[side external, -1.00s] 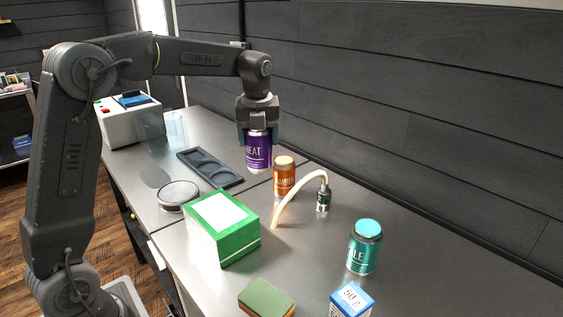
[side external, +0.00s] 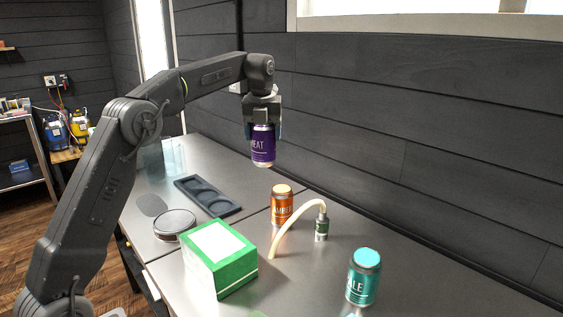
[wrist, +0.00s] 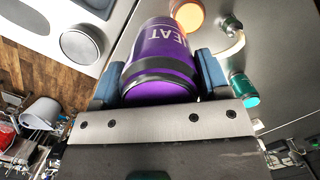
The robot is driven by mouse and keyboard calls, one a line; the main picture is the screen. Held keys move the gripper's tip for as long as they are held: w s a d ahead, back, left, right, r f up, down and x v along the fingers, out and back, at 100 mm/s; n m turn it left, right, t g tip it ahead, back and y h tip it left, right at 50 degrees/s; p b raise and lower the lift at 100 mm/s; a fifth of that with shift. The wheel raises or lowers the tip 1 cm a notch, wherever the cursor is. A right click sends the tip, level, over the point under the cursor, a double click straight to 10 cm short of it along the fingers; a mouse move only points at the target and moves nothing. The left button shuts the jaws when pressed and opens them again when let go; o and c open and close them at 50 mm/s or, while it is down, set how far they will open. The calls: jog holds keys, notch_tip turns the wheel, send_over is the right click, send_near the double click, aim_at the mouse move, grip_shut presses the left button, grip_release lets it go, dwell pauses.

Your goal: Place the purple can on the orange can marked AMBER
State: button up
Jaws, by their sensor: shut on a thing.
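The purple can (side external: 262,146) is upright in my gripper (side external: 263,130), held in the air above the counter. Its label shows part of a word ending in EAT. The wrist view shows the purple can (wrist: 160,62) between the two blue jaws. The orange can marked AMBER (side external: 281,206) stands upright on the counter, below and slightly right of the purple can in the side view, with a clear gap between them. In the wrist view the orange can (wrist: 188,14) shows only partly, beyond the purple can.

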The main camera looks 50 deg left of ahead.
jog(key=shift+w+d+f, duration=0.55)
jog(key=shift+d+f, duration=0.05)
jog(key=shift+f, duration=0.55)
jog(key=shift+w+d+f, duration=0.5)
jog(key=shift+d+f, duration=0.15)
jog(key=shift+f, duration=0.5)
jog(key=shift+w+d+f, duration=0.55)
jog(key=shift+d+f, duration=0.05)
jog(key=shift+f, duration=0.55)
jog(key=shift+f, duration=0.1)
jog(key=o, duration=1.1)
jog(key=shift+o, duration=0.2)
notch_tip(320, 180, up, 12)
jog(key=s+d, duration=0.1)
jog(key=shift+s, duration=0.2)
jog(key=shift+d, duration=0.2)
